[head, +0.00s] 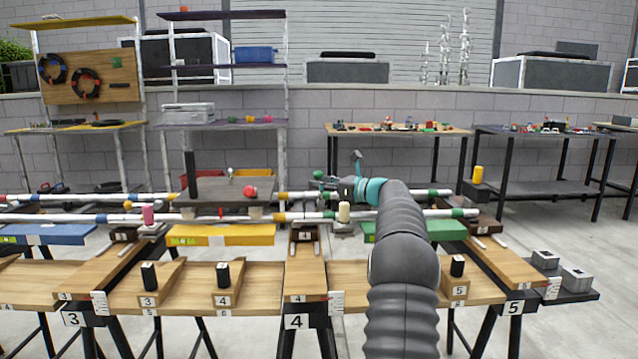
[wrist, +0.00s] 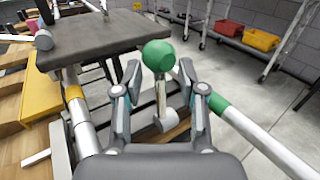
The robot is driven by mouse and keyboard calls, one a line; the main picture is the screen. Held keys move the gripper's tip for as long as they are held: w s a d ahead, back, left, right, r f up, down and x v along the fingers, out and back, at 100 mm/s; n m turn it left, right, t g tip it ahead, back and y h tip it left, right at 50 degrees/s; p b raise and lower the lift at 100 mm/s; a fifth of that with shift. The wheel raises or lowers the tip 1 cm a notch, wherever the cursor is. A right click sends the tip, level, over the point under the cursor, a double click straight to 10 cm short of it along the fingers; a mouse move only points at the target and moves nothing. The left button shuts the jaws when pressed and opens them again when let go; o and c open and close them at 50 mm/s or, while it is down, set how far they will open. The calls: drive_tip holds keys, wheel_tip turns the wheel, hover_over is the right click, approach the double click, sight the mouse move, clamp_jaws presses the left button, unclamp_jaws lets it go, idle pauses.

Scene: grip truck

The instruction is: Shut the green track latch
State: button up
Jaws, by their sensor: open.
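The green track latch shows in the wrist view as a green ball knob (wrist: 158,55) on a pale metal stem, standing roughly upright by the track. A small green spot that seems to be the same knob (head: 318,174) shows in the head view, just left of my gripper (head: 338,188). In the wrist view my gripper (wrist: 159,72) is open, with one finger on each side of the knob and stem. Gaps show beside the stem, and I see no clear contact.
White rails run along both sides in the wrist view, one with a green band (wrist: 216,103), one with a yellow band (wrist: 74,93). The dark truck platform (wrist: 105,38) lies just beyond, left of the knob. A red ball (head: 250,191) sits by the platform in the head view.

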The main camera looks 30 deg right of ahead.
drive_tip(key=shift+w+a, duration=0.15)
drive_tip(key=shift+w, duration=0.2)
drive_tip(key=shift+r, duration=0.1)
clamp_jaws()
